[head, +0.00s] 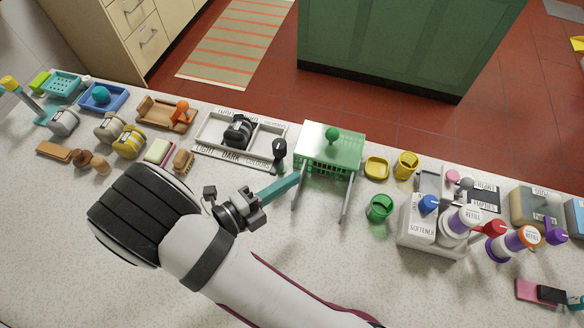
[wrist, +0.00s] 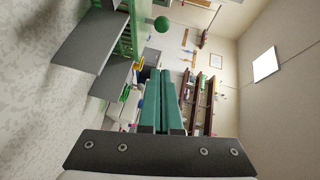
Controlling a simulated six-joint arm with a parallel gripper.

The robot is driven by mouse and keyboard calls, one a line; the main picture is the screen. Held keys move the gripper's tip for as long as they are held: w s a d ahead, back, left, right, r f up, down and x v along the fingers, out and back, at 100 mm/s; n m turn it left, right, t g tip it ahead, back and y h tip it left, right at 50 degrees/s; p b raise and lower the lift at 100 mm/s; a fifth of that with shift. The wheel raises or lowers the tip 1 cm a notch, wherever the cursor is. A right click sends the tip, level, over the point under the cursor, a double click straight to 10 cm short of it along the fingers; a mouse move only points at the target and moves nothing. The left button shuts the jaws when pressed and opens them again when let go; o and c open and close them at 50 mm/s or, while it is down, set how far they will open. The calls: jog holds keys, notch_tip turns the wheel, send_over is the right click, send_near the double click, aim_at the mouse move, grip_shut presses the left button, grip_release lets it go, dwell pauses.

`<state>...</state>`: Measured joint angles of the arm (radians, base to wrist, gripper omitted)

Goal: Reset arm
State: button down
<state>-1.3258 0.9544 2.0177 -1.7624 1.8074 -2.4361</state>
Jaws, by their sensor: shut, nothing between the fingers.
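My gripper (head: 296,180) is above the stone counter in the head view, left of the green rack. Its teal fingers point to the right and are shut with nothing between them. In the wrist view the two teal fingers (wrist: 160,95) lie side by side, pressed together. My arm comes in from the bottom of the head view and bends at a large dark-banded joint. The arm hides part of the counter's front.
A green rack (head: 330,150) with metal legs stands close to the fingers. A white sorting tray (head: 205,148) lies behind. Brushes and soaps stand at left, a green cup (head: 380,208) and bottles (head: 460,222) at right. The front right counter (head: 420,290) is mostly clear.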

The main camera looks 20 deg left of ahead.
jog(key=s+d+r+m+g+h, duration=0.15)
jog(key=d+r+m+g, duration=0.25)
jog(key=d+m+g, duration=0.5)
jog(key=s+d+r+m+g, duration=0.25)
jog(key=d+m, duration=0.55)
jog(key=m, duration=0.6)
jog(key=s+r+m+y, duration=0.1)
jog(key=s+m+y, duration=0.2)
jog(key=m, duration=0.7)
jog(key=s+r+m+g+y, duration=0.1)
jog(key=m+y, duration=0.4)
jog(key=m, duration=0.6)
jog(key=s+r+m+g+y, duration=0.1)
jog(key=s+m+y, duration=0.3)
jog(key=m, duration=0.6)
jog(key=shift+s+a+r+y, duration=0.15)
jog(key=shift+s+r+y, duration=0.2)
jog(key=shift+s+r, duration=0.5)
jog(key=shift+f, duration=0.1)
